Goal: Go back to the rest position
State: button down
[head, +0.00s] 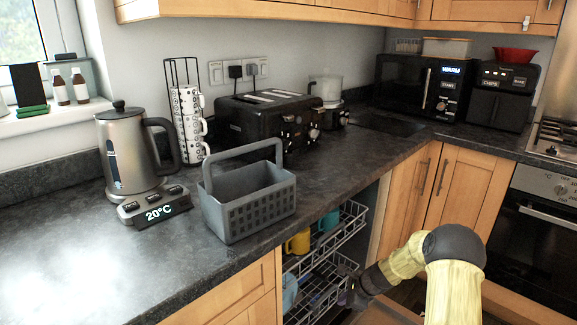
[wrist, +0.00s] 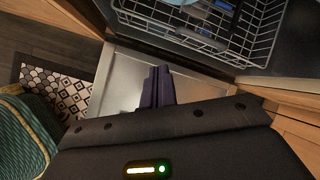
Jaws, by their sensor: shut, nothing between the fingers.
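My gripper (wrist: 157,88) is shut, with its dark fingers together and nothing between them. In the head view my gripper (head: 348,294) is low, at the front of the open dishwasher under the counter. My yellow-sleeved arm reaches down to it from the lower right. In the wrist view the fingers are above a pale metal panel (wrist: 118,82), which looks like the lowered dishwasher door. A wire rack (wrist: 255,40) with pale blue dishes lies ahead and to the right, apart from the fingers.
The dishwasher's upper rack (head: 350,222) holds a yellow mug (head: 298,242) and a teal mug (head: 329,219). A grey caddy (head: 248,203), a kettle (head: 127,150) and a toaster (head: 265,118) stand on the counter. Cabinet doors (head: 462,190) stand right of the dishwasher. A patterned mat (wrist: 62,88) lies on the floor.

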jog(key=s+a+r+n+h, duration=0.1)
jog(key=s+r+n+h, duration=0.1)
jog(key=s+r+n, duration=0.65)
jog(key=s+a+r+n+g+h, duration=0.1)
jog(key=s+r+n, duration=0.4)
jog(key=s, duration=0.6)
jog(key=s+a+r+n+h, duration=0.1)
jog(key=s+r+n+h, duration=0.1)
jog(key=s+r+n, duration=0.65)
notch_tip(320, 180, up, 29)
jog(key=s+m+p, duration=0.1)
jog(key=p, duration=3)
jog(key=shift+s+m, duration=0.3)
jog(key=shift+d+r, duration=0.1)
